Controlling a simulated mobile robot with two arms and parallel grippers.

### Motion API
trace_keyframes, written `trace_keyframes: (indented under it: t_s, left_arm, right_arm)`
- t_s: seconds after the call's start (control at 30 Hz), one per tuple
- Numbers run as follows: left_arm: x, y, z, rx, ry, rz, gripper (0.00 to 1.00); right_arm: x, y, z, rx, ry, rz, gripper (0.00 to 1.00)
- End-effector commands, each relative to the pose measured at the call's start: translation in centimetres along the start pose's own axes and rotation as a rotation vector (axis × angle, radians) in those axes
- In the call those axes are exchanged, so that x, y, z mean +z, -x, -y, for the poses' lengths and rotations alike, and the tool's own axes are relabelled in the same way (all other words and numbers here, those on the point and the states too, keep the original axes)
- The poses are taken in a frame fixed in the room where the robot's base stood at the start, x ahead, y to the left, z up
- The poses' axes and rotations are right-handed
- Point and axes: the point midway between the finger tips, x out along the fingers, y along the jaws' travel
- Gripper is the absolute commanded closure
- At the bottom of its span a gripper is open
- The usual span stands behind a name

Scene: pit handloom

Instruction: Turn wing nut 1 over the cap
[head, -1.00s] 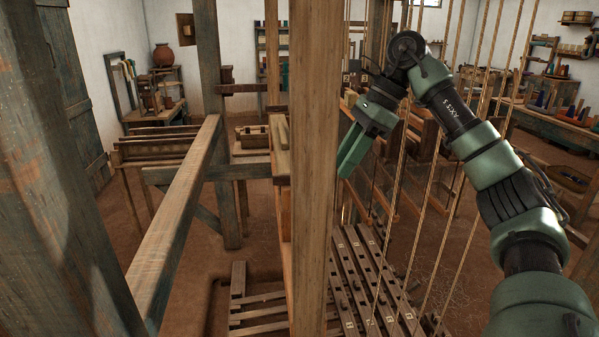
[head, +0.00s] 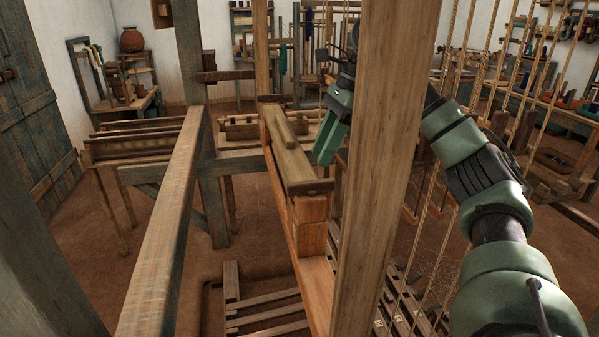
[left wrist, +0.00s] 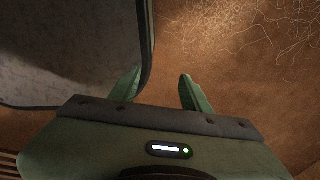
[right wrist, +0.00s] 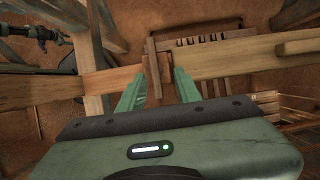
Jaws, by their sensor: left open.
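I cannot make out wing nut 1 in any view. A wooden beam with a narrower strip on top (head: 287,150) runs away from me in the head view; I cannot tell whether it is the cap. My right gripper (head: 325,150) hangs fingers down just right of this beam, partly behind a near post. In the right wrist view its fingers (right wrist: 158,92) are apart, with nothing clearly held; wooden pieces (right wrist: 158,65) show beyond them. My left gripper (left wrist: 158,92) shows only in the left wrist view, open and empty above the brown floor.
A thick upright post (head: 378,170) stands close in front of my right arm. Hanging cords (head: 470,150) cross beside that arm. A long rail (head: 165,225) runs along the left. Slatted treadles (head: 265,315) lie low in the pit.

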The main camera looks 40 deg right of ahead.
Motion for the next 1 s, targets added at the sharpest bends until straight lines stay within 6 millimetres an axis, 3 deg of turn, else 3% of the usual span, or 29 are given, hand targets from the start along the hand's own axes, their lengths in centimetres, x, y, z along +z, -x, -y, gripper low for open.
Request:
trace_keyframes:
  t_s: [0.17, 0.3, 0.43, 0.83, 0.93, 1.0]
  left_arm:
    - [1.0, -1.0, -0.2, 0.002, 0.001, 0.012, 0.53]
    - [2.5, -0.8, -0.4, 0.004, 0.001, 0.034, 0.53]
    - [2.8, -0.8, -0.4, 0.005, 0.001, 0.038, 0.53]
    - [0.7, -0.9, -0.1, 0.001, 0.001, 0.007, 0.53]
    - [0.7, -0.9, -0.1, 0.001, 0.001, 0.007, 0.53]
    - [0.7, -0.9, -0.1, 0.001, 0.001, 0.008, 0.53]
  right_arm:
    - [-0.2, -2.8, -0.1, 0.003, -0.001, -0.002, 0.66]
    - [-0.2, -4.9, -0.1, 0.003, -0.002, -0.003, 0.66]
    - [-0.1, -6.4, -0.1, 0.001, -0.002, -0.002, 0.66]
    - [-0.1, -7.3, -0.1, 0.0, -0.001, 0.0, 0.66]
    - [-0.1, -7.3, -0.1, 0.0, -0.001, 0.0, 0.94]
    - [-0.1, -7.3, -0.1, 0.0, -0.001, 0.0, 1.0]
